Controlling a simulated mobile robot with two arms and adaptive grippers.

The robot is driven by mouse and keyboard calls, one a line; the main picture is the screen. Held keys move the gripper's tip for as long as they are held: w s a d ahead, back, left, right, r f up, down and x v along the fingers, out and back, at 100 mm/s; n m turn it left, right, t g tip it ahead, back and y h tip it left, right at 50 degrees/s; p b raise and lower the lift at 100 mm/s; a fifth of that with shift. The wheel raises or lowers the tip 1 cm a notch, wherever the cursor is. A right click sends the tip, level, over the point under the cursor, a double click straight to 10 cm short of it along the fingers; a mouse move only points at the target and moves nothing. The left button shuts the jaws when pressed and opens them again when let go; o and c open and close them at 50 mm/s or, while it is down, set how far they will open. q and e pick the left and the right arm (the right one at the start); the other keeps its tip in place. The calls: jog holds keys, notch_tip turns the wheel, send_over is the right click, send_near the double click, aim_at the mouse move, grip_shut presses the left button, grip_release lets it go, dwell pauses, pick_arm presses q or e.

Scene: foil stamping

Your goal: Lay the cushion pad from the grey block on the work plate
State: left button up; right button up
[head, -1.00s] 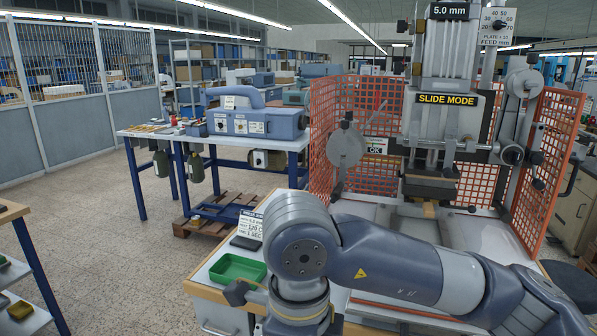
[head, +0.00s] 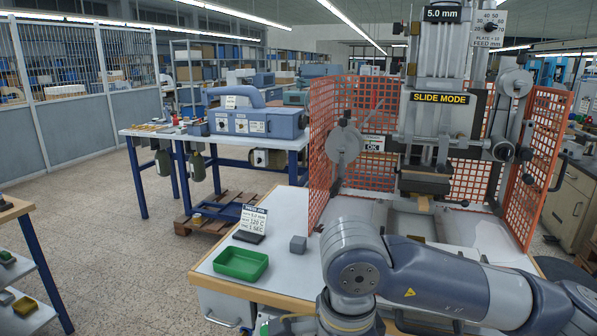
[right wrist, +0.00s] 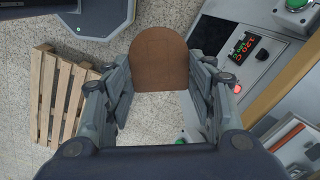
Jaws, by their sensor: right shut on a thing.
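A brown pad (right wrist: 160,55) with a rounded end, which looks like the cushion pad, is between the fingers of my right gripper (right wrist: 160,80) in the right wrist view. The gripper is shut on it. In the head view my right arm crosses the lower right, and I cannot make out its gripper or the pad there. A small grey block (head: 298,244) stands on the bench, right of the green tray, with nothing visible on top. The press bed (head: 418,228) is partly hidden behind my arm, and I cannot clearly make out the work plate. My left gripper is not in view.
The green tray (head: 241,264) and a job card (head: 251,221) are at the bench's left. Orange mesh guards (head: 322,150) flank the press.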

jog(key=s+d+f+n, duration=0.1)
jog(key=d+f+n, duration=0.7)
jog(key=d+n, duration=0.5)
jog(key=shift+s+d+n, duration=0.25)
jog(key=shift+d+n, duration=0.05)
jog(key=shift+n, duration=0.9)
